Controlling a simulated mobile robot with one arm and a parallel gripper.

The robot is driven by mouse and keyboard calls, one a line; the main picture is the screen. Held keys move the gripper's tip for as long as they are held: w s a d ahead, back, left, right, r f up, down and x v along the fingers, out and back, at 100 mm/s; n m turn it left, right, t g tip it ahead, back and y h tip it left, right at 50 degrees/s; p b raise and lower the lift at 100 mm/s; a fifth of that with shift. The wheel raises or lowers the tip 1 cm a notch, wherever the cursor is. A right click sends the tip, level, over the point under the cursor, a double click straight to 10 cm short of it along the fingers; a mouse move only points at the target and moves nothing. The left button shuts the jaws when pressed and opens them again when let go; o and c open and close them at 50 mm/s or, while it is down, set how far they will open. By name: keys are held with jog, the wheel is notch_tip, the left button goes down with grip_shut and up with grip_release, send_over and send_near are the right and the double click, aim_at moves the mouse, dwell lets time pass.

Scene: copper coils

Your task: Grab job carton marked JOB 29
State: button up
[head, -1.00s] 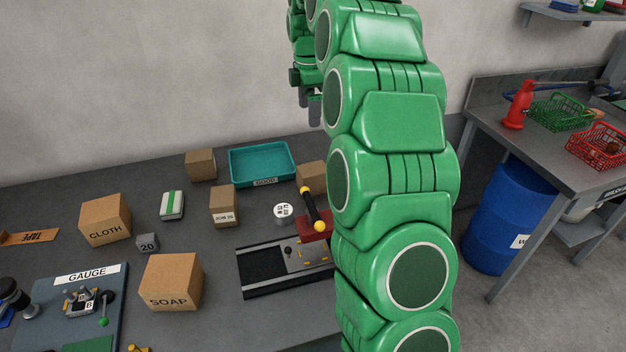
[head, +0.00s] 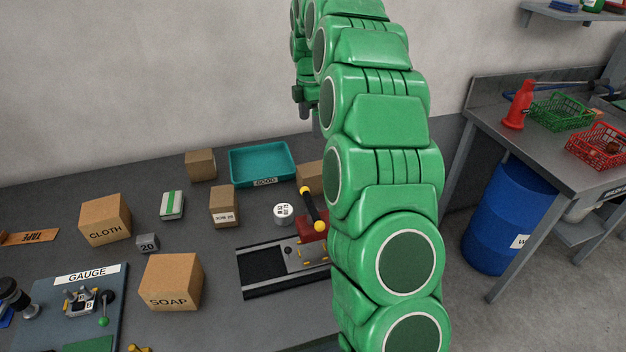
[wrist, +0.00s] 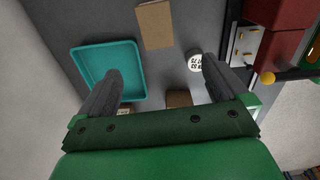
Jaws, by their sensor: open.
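A small brown carton (head: 223,204) stands on the bench left of the teal tray's front edge. Its white label is too small to read surely, but seems to end in 29. In the wrist view, what looks like the same carton (wrist: 179,98) shows low between the fingers, partly hidden by my gripper's body. My gripper (wrist: 160,68) is open and empty, above the bench. In the head view my gripper (head: 309,112) hangs high near the wall, behind and right of the carton, partly hidden by my arm.
The teal tray (head: 232,172) marked GOOD and a white round labelled piece (head: 284,213) are nearby. Other cartons stand at the back (head: 200,164) and right of the tray (head: 309,177). A red-based press (head: 313,224), SOAP carton (head: 171,282) and CLOTH carton (head: 105,219) also stand on the bench.

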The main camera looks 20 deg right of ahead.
aim_at(311, 170)
notch_tip(311, 170, down, 15)
jog(key=shift+f, duration=1.45)
jog(key=shift+w+d+f, duration=0.15)
jog(key=shift+f, duration=0.75)
jog(key=shift+w+d+f, duration=0.1)
jog(key=shift+f, duration=0.8)
jog(key=shift+w+d+f, duration=0.15)
jog(key=shift+f, duration=0.75)
jog(key=shift+c, duration=0.2)
jog(key=c, duration=1.1)
jog(key=shift+r, duration=0.1)
